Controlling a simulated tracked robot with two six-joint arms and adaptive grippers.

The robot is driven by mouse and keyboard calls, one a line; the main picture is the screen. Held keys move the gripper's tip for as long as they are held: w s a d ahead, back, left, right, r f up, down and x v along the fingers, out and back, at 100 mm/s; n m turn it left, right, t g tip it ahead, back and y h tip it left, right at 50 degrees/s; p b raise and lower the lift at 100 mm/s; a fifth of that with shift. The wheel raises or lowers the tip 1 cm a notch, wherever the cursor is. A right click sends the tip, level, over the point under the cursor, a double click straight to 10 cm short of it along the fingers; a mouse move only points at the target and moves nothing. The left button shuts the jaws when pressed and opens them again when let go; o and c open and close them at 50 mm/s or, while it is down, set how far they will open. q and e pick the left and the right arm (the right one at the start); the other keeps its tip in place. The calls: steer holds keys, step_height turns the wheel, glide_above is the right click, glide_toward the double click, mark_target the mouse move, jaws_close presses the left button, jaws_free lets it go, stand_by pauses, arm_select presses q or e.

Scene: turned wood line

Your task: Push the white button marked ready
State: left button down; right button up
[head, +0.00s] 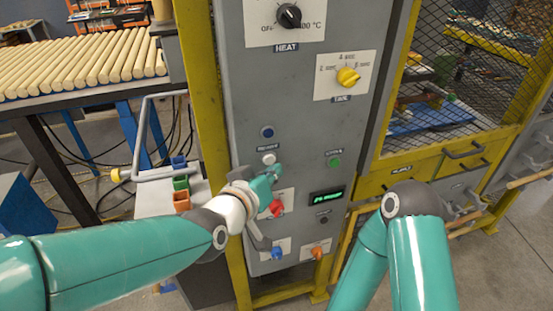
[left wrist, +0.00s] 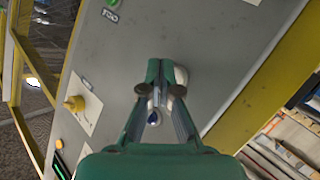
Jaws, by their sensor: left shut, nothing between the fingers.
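The white button (head: 268,158) is on the grey control panel (head: 290,100), below a blue button (head: 267,131), with a small dark label between them. My left gripper (head: 275,170) is shut and empty, its fingertips just below and beside the white button in the head view. In the left wrist view the shut fingertips (left wrist: 166,65) partly cover the white button (left wrist: 181,75). The blue button (left wrist: 153,118) shows between the fingers there. I cannot tell whether the fingertips touch the white button. My right gripper is out of view.
A green button (head: 334,162), a red switch (head: 276,207) and a lit display (head: 327,195) are near my left gripper. A yellow knob (head: 348,77) and a black knob (head: 289,16) sit higher. A yellow mesh guard (head: 450,70) stands to the right.

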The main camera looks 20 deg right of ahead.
arm_select(q)
steer(key=shift+w, duration=0.15)
steer(key=shift+w, duration=0.2)
steer(key=shift+w+r+b, duration=0.1)
steer(key=shift+w+b, duration=0.3)
steer(key=shift+b, duration=0.05)
stand_by(0.9)
steer(key=shift+s, duration=0.8)
steer(key=s+p, duration=0.1)
steer(key=s, duration=0.4)
stand_by(0.3)
steer(key=shift+d, duration=0.1)
stand_by(0.4)
